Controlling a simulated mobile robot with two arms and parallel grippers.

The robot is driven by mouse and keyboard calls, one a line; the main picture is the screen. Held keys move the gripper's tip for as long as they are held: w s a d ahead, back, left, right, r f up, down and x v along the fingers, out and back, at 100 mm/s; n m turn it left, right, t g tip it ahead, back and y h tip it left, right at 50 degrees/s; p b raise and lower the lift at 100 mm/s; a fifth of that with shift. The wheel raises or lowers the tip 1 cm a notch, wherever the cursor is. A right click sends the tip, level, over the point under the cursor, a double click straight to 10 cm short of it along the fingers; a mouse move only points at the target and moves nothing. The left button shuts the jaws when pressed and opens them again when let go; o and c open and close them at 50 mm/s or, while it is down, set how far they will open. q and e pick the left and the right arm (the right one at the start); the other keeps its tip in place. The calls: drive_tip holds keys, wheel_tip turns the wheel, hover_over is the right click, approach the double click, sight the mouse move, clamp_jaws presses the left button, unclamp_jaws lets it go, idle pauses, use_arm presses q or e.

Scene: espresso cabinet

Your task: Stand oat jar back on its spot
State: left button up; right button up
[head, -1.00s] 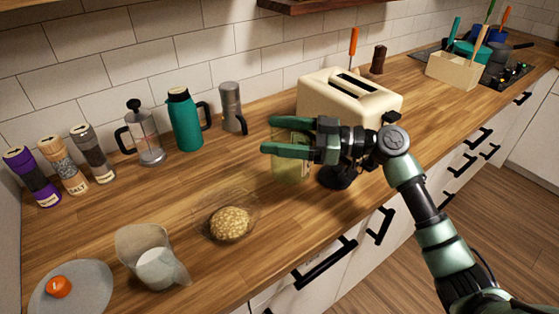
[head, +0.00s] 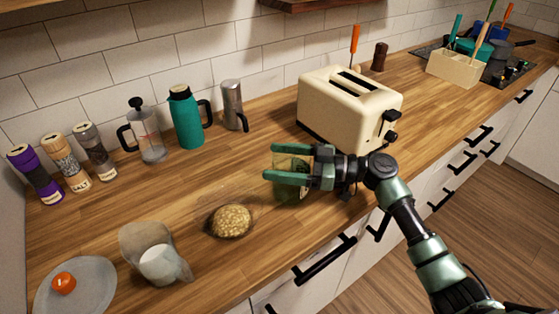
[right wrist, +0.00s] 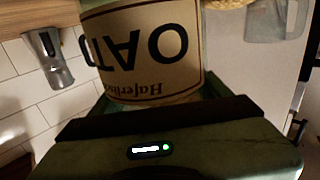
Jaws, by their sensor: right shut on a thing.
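My right gripper (head: 287,163) is shut on the oat jar (head: 290,190), with its fingers around the jar's upper part. The jar is clear greenish glass and looks upright, in front of the toaster's left end. I cannot tell whether its base touches the counter. In the right wrist view its cream label (right wrist: 142,48) reads OAT, upside down, as does the rest of that view, where the counter is at the top. The fingers hide part of the jar in the head view. My left gripper is not in view.
A cream toaster (head: 350,108) stands behind the gripper. A clear bowl of oats (head: 231,221) is left of the jar, with a jug (head: 157,262) and a plate (head: 92,285) further left. The wooden counter between is clear.

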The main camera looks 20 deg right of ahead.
drive_tip(key=o, duration=2.1)
drive_tip(key=shift+r+p, duration=0.2)
drive_tip(key=shift+p, duration=0.2)
drive_tip(key=b+v, duration=0.4)
drive_tip(key=v, duration=0.8)
drive_tip(key=shift+f, duration=0.1)
